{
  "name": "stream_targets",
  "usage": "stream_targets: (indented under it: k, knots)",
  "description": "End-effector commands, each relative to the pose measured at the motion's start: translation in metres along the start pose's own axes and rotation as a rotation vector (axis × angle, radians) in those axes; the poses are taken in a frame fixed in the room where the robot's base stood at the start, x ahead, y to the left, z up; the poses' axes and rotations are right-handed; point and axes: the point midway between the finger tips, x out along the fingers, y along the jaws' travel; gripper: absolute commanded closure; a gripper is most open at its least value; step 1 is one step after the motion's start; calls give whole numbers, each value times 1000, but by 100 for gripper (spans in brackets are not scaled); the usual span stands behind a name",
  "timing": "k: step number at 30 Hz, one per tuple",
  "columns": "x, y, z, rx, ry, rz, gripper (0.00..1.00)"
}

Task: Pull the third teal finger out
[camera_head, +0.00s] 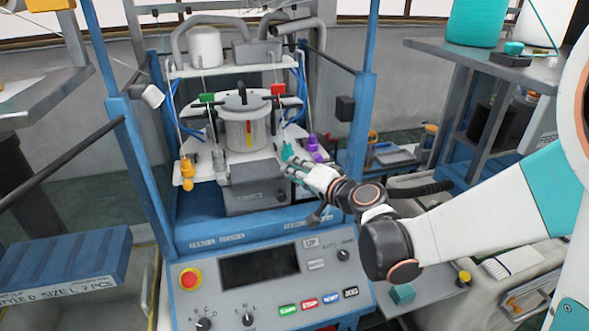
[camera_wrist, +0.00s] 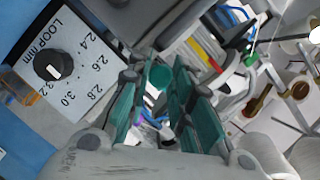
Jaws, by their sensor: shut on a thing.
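The teal finger (camera_head: 286,151) stands third in the row on the machine's white ledge, between the grey finger (camera_head: 218,158) and the purple finger (camera_head: 313,146). The orange finger (camera_head: 187,174) is at the far left. My gripper (camera_head: 287,164) reaches in from the right and is shut on the teal finger. In the wrist view the round end of the teal finger (camera_wrist: 160,76) shows between the teal pads of my gripper (camera_wrist: 155,92). The pads hide much of the finger. I cannot tell whether it still touches the ledge.
The control panel (camera_head: 262,275) with a red button (camera_head: 190,278) is below. A loop dial (camera_wrist: 47,65) is near in the wrist view.

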Motion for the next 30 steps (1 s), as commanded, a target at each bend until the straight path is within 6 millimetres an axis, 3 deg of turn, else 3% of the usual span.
stream_targets:
  k: [3, 4, 6, 7, 20, 30]
  knots:
    - [-2, 1, 2, -3, -4, 1, 100]
    - [-2, 1, 2, -3, -4, 1, 78]
    - [-2, 1, 2, -3, -4, 2, 62]
    - [-2, 1, 2, -3, -4, 1, 60]
    - [-8, 1, 1, -1, -2, 1, 60]
    - [-68, 1, 1, -1, 0, 3, 60]
